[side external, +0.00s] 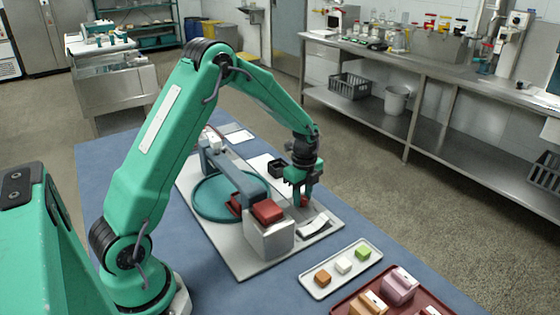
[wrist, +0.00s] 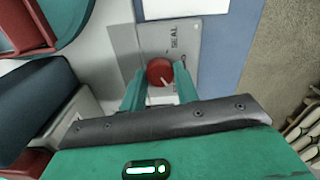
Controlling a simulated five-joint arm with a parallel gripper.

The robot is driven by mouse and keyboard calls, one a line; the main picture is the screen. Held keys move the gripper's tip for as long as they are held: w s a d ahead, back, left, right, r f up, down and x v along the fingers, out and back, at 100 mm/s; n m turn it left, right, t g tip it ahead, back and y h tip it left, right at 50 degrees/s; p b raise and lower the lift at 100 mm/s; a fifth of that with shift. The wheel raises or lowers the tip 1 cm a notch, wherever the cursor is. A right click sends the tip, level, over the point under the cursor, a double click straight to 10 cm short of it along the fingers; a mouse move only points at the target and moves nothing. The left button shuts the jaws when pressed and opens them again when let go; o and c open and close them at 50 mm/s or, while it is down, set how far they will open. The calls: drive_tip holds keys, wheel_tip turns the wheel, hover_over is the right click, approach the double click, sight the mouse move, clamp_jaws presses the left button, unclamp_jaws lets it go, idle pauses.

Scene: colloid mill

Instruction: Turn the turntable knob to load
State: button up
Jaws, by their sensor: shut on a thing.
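The red turntable knob (wrist: 159,72) sits on a grey plate in the wrist view, with a pale pointer line towards its lower right. The word SEAL is printed above and right of it; another mark to its right is partly hidden by a finger. My gripper (wrist: 156,82) has its two green fingers on either side of the knob, shut on it. In the side view my gripper (side external: 302,193) points down over the plate, and only a bit of the red knob (side external: 304,202) shows. The teal round turntable (side external: 212,208) lies left of it, under a blue-grey beam.
A grey block with a red top (side external: 268,212) stands left of my gripper. A small black box (side external: 277,168) is behind it. A white tray (side external: 306,287) with small coloured blocks and a dark red tray (side external: 344,307) lie at the front right.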

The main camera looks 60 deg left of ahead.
sight(302, 198)
drive_tip(key=shift+n, duration=0.6)
drive_tip(key=n, duration=1)
drive_tip(key=shift+n, duration=0.3)
drive_tip(key=o, duration=1)
drive_tip(key=shift+c, duration=0.2)
drive_tip(key=shift+r, duration=0.1)
wheel_tip(302, 198, up, 7)
drive_tip(key=shift+f, duration=0.1)
drive_tip(key=shift+r, duration=0.45)
